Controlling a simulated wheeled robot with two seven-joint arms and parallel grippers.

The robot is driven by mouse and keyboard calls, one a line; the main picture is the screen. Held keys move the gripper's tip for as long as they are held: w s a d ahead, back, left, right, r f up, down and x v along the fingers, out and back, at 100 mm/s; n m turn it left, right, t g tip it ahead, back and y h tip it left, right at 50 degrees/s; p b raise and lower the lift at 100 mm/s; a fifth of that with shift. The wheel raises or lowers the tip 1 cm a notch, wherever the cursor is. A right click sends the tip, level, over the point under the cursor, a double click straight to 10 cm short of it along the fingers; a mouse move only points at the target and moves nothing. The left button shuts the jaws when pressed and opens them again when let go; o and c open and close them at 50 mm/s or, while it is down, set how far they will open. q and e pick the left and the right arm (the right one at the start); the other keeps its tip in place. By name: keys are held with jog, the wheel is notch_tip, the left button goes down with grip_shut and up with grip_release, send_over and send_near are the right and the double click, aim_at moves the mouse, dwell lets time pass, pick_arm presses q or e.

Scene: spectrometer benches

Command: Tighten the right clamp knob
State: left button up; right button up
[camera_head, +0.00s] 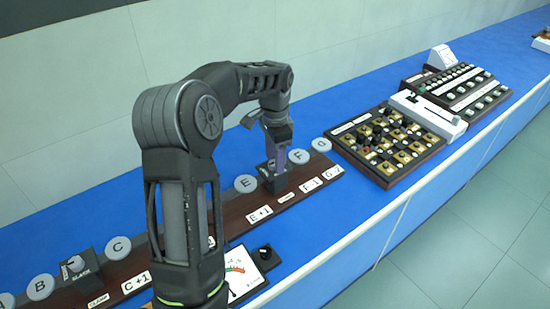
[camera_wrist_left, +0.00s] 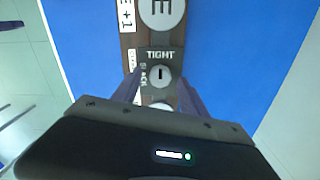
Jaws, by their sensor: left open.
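The right clamp (camera_head: 274,182) is a dark block between discs E and F on the long brown board. My left gripper (camera_head: 279,160) is over this clamp, pointing down. In the left wrist view its open fingers (camera_wrist_left: 158,94) lie on either side below the knob; I cannot tell whether they touch it. My right gripper is out of view.
The board (camera_head: 235,215) carries several lettered grey discs and labels. A left clamp (camera_head: 80,266) marked SLACK stands near disc B. A dial meter (camera_head: 240,275) lies in front. Panels of switches (camera_head: 385,147) stand at the right on the blue bench (camera_head: 320,230).

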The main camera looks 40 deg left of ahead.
pick_arm(q)
notch_tip(320, 180, up, 7)
jog(key=shift+r+b, duration=0.2)
jog(key=shift+b, duration=0.25)
dwell(0.4)
